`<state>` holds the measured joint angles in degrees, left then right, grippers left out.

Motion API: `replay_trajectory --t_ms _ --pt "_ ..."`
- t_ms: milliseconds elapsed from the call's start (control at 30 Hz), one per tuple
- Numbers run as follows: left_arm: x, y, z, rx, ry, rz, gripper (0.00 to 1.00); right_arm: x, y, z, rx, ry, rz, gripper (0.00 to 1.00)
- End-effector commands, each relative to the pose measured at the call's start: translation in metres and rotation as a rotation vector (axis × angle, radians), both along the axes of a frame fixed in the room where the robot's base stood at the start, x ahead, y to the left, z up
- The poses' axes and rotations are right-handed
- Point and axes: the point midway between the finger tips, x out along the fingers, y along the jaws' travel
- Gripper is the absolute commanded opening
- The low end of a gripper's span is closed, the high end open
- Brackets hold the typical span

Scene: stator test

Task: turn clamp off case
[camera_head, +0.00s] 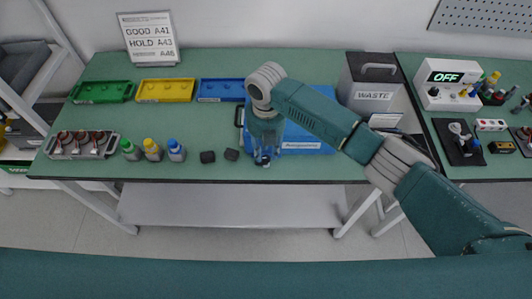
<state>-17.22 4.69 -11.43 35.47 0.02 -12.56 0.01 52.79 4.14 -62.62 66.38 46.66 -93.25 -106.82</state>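A blue case (305,138) with a white label on its front lies on the green bench, partly hidden behind my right arm. My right gripper (262,158) points down at the case's front left corner, over the bench near its front edge. A small dark and blue item (262,161) shows at its fingertips. It may be the clamp, but it is too small to tell, and I cannot tell whether the fingers are shut on it. My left gripper is not in view.
Two black blocks (208,157) and several capped bottles (152,149) stand left of the gripper. Behind are green, yellow and blue trays (167,98). A grey waste bin (373,96) stands right. The right bench holds an OFF display box (446,92) and a black mat (470,158).

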Motion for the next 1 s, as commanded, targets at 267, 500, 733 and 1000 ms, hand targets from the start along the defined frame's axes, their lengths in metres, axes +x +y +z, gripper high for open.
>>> replay_trajectory --t_ms 267,500,733,1000 --pt "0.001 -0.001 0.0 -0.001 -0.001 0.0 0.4 0.002 0.0 0.062 0.003 -0.006 -0.001 0.31" --pt "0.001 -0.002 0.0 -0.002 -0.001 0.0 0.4 0.0 0.0 0.094 0.001 -0.003 0.0 0.31" --pt "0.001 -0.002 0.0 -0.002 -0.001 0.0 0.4 0.0 0.0 0.1 0.001 -0.003 -0.001 0.31" --pt "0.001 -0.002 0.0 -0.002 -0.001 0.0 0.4 0.0 0.0 0.1 0.001 -0.002 -0.001 0.31"
